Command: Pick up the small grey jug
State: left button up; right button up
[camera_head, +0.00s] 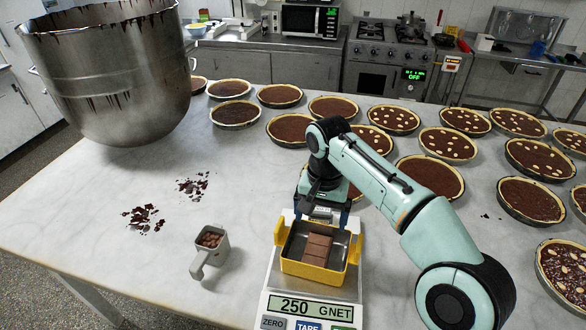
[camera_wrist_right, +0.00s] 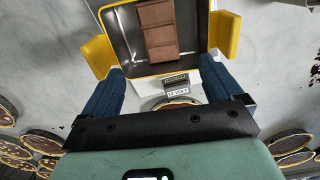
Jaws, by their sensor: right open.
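The small grey jug (camera_head: 210,250) stands upright on the marble table (camera_head: 110,230), left of the scale. It holds brown pieces, and its handle points to the lower left. My right gripper (camera_head: 322,222) is open, to the right of the jug and at the far side of a yellow-rimmed metal box (camera_head: 285,268). In the right wrist view my right gripper (camera_wrist_right: 162,72) has its blue fingers apart, with nothing held between them, next to the box (camera_wrist_right: 97,52). The jug is not seen in that view. My left gripper is not in view.
The box holds a chocolate bar (camera_head: 317,249) and sits on a scale (camera_head: 312,306) reading 250. A large mixing bowl (camera_head: 110,80) is at the upper left. Chocolate crumbs (camera_head: 143,218) lie left of the jug. Several chocolate tarts (camera_head: 430,176) fill the right and back.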

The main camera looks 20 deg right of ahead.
aim_at(211, 244)
jog(key=k, duration=1)
